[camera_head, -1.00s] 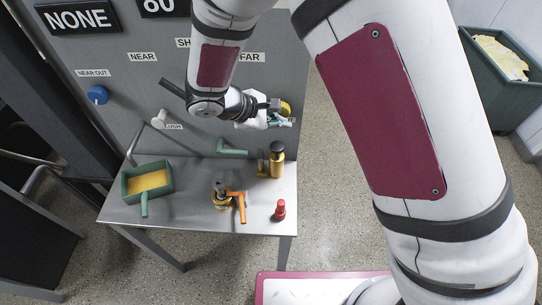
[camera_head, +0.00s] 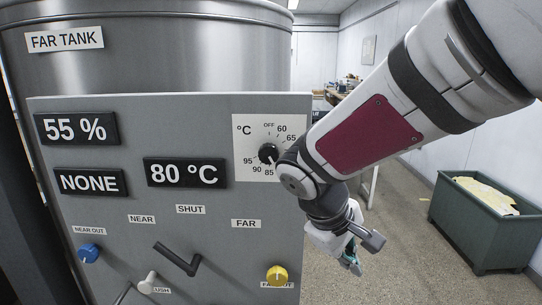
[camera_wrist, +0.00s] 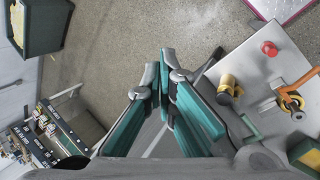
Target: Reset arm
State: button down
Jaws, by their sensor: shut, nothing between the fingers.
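My gripper (camera_head: 353,264) hangs to the right of the tank's control panel (camera_head: 140,120), its fingers pointing down and a little right. In the wrist view its green-sided fingers (camera_wrist: 165,62) are closed together with nothing between them, over open floor. My arm comes in from the upper right and bends at the panel's right edge, partly covering the temperature dial plate (camera_head: 252,130). The black lever (camera_head: 178,258), yellow knob (camera_head: 277,275) and blue knob (camera_head: 89,253) on the panel are clear of the gripper.
A green bin (camera_head: 480,235) with yellowish contents stands at the right. The wrist view shows a metal table (camera_wrist: 262,75) with a red-topped item (camera_wrist: 269,48), a yellow container (camera_wrist: 230,85) and an orange-handled item (camera_wrist: 291,103). Bare floor lies between the panel and bin.

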jog(key=s+d+r+m+t+y, duration=0.1)
jog(key=s+d+r+m+y, duration=0.1)
jog(key=s, duration=0.5)
jog(key=s+d+r+m+t+y, duration=0.2)
jog(key=s+r+m, duration=0.3)
jog(key=s+r, duration=0.1)
jog(key=shift+s+d+m+y+b, duration=0.15)
jog(key=shift+s+m+y+b, duration=0.2)
jog(key=shift+s, duration=0.3)
dwell(0.8)
